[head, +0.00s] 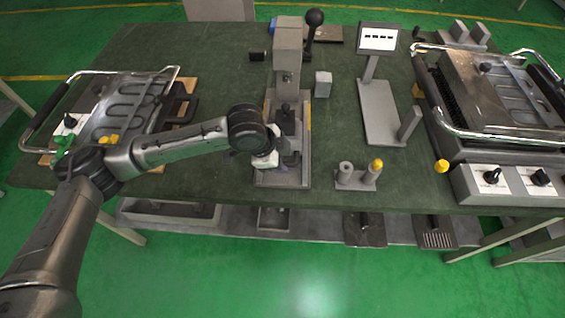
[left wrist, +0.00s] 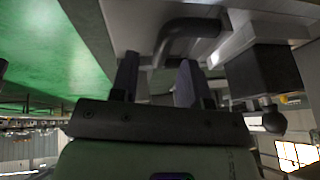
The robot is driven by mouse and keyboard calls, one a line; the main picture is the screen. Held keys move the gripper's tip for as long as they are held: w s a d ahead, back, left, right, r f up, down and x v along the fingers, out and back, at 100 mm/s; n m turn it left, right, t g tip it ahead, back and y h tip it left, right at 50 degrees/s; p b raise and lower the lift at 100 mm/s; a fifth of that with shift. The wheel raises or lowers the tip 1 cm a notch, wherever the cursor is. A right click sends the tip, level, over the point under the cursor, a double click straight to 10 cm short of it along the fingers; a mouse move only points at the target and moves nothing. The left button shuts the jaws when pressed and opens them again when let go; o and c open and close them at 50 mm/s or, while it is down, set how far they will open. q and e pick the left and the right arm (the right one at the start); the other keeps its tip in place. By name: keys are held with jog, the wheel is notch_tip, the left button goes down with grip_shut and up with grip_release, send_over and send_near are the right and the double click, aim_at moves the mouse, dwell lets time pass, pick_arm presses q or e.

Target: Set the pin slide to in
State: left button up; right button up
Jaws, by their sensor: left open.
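The grey press (head: 288,45) stands at the middle of the green table, with a black ball-knob lever at its upper right. My left gripper (head: 277,162) is at the front of the press, low over its base. In the left wrist view my left gripper (left wrist: 157,80) has its two fingers apart with nothing between the tips. A dark bent handle (left wrist: 188,28), which may belong to the pin slide, is just beyond the fingertips; I cannot tell whether they touch it. The slide itself is mostly hidden by my arm in the head view. My right gripper is not in view.
A holder with two posts (head: 358,177), one yellow-topped, stands right of the press. Behind it is a stand with a display (head: 378,39). A large grill (head: 495,85) is at the right and a handled plate unit (head: 125,100) at the left. A small grey block (head: 323,84) stands beside the press.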

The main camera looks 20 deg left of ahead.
pick_arm(q)
jog(key=shift+x, duration=0.8)
grip_shut()
